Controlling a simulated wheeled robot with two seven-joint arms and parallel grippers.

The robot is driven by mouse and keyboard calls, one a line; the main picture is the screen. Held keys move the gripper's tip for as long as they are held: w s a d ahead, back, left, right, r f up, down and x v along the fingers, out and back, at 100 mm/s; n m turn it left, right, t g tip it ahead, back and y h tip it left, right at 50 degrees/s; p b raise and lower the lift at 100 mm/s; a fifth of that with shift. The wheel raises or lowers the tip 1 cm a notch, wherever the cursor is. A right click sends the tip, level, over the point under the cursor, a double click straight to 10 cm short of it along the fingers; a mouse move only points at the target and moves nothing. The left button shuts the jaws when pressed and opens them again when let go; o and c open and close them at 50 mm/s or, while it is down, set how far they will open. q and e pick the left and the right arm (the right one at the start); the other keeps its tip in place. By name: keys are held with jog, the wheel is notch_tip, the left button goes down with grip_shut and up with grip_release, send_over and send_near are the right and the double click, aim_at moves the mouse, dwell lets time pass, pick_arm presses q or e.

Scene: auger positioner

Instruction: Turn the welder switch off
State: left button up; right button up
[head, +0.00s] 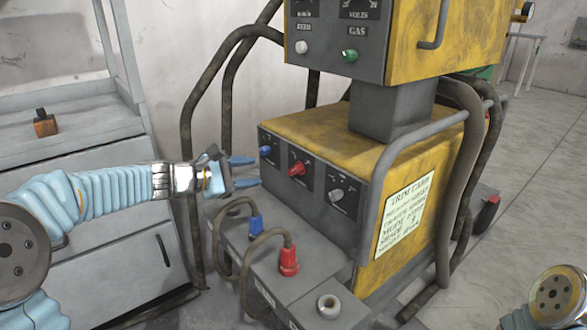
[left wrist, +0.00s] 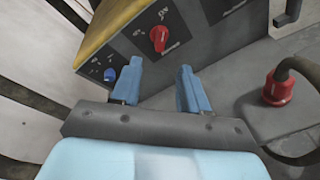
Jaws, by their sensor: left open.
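The welder (head: 310,130) is a yellow and grey machine. Its lower front panel carries a blue knob (head: 265,150), a red switch knob (head: 297,169) and a grey knob (head: 336,194). My left gripper (head: 256,171) is open and empty, with its blue fingers pointing at the panel, left of the red knob and just below the blue one. In the left wrist view the red knob (left wrist: 160,38) shows beyond the gap between the fingers, apart from them. The blue knob (left wrist: 110,74) is left of the left finger. My right gripper is out of view.
A blue plug (head: 256,227) and a red plug (head: 288,262) with looping cables stand on the ledge below the panel. A bent guard bar (head: 400,150) runs along the right side. A grey cabinet (head: 90,235) stands left. The upper box (head: 420,45) overhangs.

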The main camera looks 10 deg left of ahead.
aim_at(294, 170)
pick_arm(q)
jog(key=x, duration=1.3)
jog(key=shift+a, duration=0.1)
jog(key=shift+s, duration=0.1)
grip_shut()
